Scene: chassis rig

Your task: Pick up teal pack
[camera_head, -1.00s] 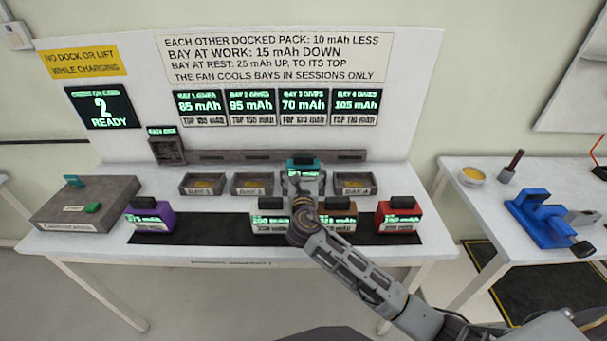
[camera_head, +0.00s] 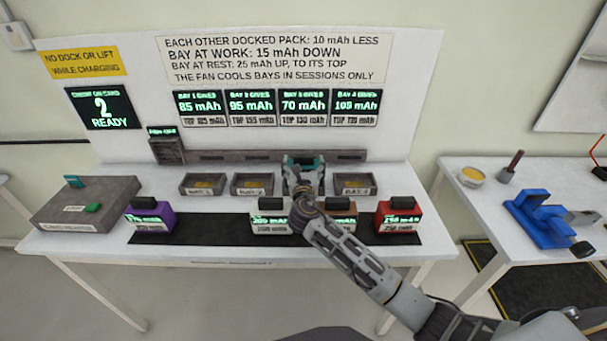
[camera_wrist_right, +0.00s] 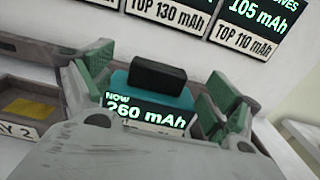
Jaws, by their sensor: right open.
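The teal pack (camera_wrist_right: 165,93) has a black handle on top and a lit label reading "NOW 260 mAh" in the right wrist view. It sits in the third bay, and in the head view it is mostly hidden behind my right gripper (camera_head: 304,162). In the right wrist view the green-padded fingers of my right gripper (camera_wrist_right: 157,88) stand apart, one on each side of the pack. I cannot tell whether the pads touch it. My left gripper is not in view.
Bay 2 (camera_head: 253,192) and bay 4 (camera_head: 354,193) beside it are empty. A purple pack (camera_head: 150,219), a white pack (camera_head: 268,220), a brown pack (camera_head: 340,215) and a red pack (camera_head: 398,222) stand on the dark strip in front. The panel (camera_head: 240,140) rises behind.

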